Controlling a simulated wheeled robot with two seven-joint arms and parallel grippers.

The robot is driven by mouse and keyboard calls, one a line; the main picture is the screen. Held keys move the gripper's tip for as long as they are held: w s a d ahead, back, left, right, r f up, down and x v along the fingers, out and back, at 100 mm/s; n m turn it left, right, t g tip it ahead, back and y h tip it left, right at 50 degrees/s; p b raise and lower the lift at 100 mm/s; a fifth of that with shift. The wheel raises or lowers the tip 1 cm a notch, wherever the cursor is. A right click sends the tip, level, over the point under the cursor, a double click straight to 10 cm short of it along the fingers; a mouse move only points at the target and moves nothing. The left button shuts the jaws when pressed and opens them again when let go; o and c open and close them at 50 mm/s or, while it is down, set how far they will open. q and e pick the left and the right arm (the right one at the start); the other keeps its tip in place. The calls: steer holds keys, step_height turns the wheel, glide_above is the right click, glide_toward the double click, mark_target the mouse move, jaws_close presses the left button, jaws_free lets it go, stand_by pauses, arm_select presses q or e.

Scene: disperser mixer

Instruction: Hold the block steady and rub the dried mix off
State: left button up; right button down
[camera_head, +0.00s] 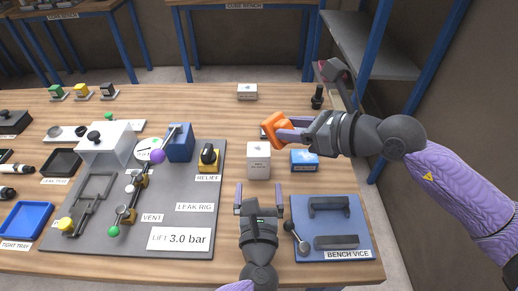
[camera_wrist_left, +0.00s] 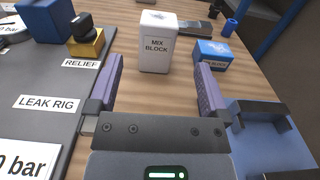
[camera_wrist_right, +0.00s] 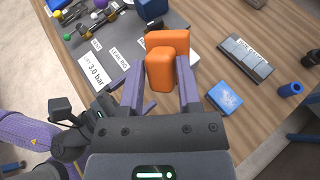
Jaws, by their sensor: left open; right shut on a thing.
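The white mix block (camera_head: 258,162) stands upright on the table, and its label reads MIX BLOCK in the left wrist view (camera_wrist_left: 157,46). My right gripper (camera_head: 287,131) is shut on an orange rubbing piece (camera_head: 274,127), held above and behind the block. In the right wrist view this piece (camera_wrist_right: 161,66) largely hides the block.
A small blue labelled box (camera_head: 304,161) stands right of the block. The bench vice (camera_head: 352,218) is at the front right, and the leak rig board (camera_head: 195,240) is at the left. A grey labelled plate (camera_wrist_right: 246,60) lies behind. A small white box (camera_head: 247,92) stands at the back.

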arm_select(q)
steer(key=s+p, duration=0.1)
steer(key=s, duration=0.5)
arm_select(e)
steer(key=shift+r, duration=0.9)
